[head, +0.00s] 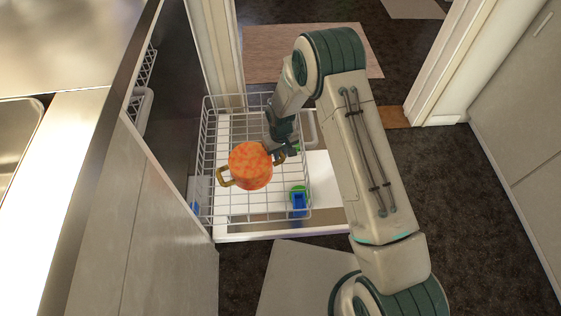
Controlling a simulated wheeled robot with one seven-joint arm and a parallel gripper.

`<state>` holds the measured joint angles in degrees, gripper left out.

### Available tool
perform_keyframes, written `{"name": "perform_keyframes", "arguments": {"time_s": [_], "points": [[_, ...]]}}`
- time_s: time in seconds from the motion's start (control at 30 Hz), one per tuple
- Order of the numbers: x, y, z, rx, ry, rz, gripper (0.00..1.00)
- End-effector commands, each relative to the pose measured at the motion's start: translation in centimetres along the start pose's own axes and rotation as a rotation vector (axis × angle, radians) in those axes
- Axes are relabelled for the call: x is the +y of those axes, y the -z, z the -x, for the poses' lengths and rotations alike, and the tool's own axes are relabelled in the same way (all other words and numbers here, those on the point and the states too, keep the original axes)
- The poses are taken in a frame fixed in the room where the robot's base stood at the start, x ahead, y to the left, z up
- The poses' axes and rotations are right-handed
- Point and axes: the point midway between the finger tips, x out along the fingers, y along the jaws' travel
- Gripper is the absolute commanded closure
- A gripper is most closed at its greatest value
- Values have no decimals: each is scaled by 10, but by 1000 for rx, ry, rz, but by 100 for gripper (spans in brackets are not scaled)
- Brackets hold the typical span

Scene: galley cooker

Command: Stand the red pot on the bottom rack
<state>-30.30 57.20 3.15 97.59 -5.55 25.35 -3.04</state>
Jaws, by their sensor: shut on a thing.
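The red pot (250,166) is orange-red and mottled, with two brass-coloured handles. It is upright or nearly so, over the white wire rack (205,150). My gripper (279,156) is at the pot's right side and shut on it, at or near the right handle; the fingertips are partly hidden. Whether the pot touches the rack's floor or hangs above it cannot be told from this view. The pot hides part of the rack's middle.
A blue item (299,203) with green beside it sits at the rack's front right. Another blue item (195,208) shows at its front left. A cabinet front (130,220) borders the left; a door frame (440,65) stands at the right. Dark floor (450,190) is clear to the right.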

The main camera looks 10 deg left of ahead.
Motion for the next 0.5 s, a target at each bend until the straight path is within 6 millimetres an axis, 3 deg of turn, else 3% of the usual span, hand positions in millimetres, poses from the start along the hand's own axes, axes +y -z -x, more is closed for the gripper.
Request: {"name": "perform_keyframes", "arguments": {"time_s": [0.27, 0.5], "points": [[0, 0, -37, -2, 0, 0, 100], [0, 0, -38, 1, 0, 0, 100]]}}
